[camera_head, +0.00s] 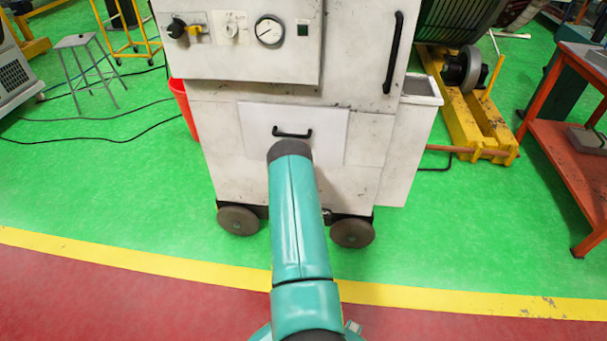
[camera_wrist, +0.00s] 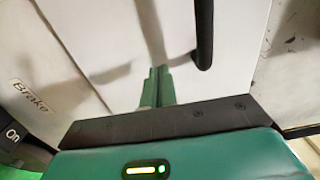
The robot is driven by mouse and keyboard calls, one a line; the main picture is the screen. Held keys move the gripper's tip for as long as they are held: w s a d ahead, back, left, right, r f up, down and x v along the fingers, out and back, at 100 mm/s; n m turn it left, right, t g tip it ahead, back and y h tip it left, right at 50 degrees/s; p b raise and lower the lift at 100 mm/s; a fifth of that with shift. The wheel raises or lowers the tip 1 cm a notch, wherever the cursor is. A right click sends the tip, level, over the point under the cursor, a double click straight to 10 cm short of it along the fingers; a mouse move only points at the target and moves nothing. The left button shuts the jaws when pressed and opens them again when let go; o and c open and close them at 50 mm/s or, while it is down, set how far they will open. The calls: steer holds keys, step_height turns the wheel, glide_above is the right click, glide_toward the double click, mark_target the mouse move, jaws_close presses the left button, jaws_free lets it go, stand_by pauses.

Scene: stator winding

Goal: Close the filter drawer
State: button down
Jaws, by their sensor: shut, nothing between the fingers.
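The filter drawer front (camera_head: 257,125) is a pale panel low on the white cabinet, with a short black handle (camera_head: 292,132). I cannot tell how far it stands out from the cabinet. My teal arm reaches towards the lower part of this panel in the head view and hides the gripper. In the wrist view my gripper (camera_wrist: 157,72) has its green fingers shut and empty, pointing at the white drawer front (camera_wrist: 100,35). The black handle (camera_wrist: 204,35) is to the right of the fingertips. I cannot tell whether the fingertips touch the panel.
The cabinet (camera_head: 235,185) stands on dark wheels (camera_head: 352,233), with a gauge (camera_head: 269,31) and a tall door handle (camera_head: 393,52) above. A red bin (camera_head: 183,105) is at its left and an orange table (camera_head: 565,135) at right. The floor in front is clear.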

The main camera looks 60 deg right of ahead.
steer(key=v, duration=0.9)
steer(key=shift+a+f, duration=0.25)
steer(key=shift+a, duration=0.05)
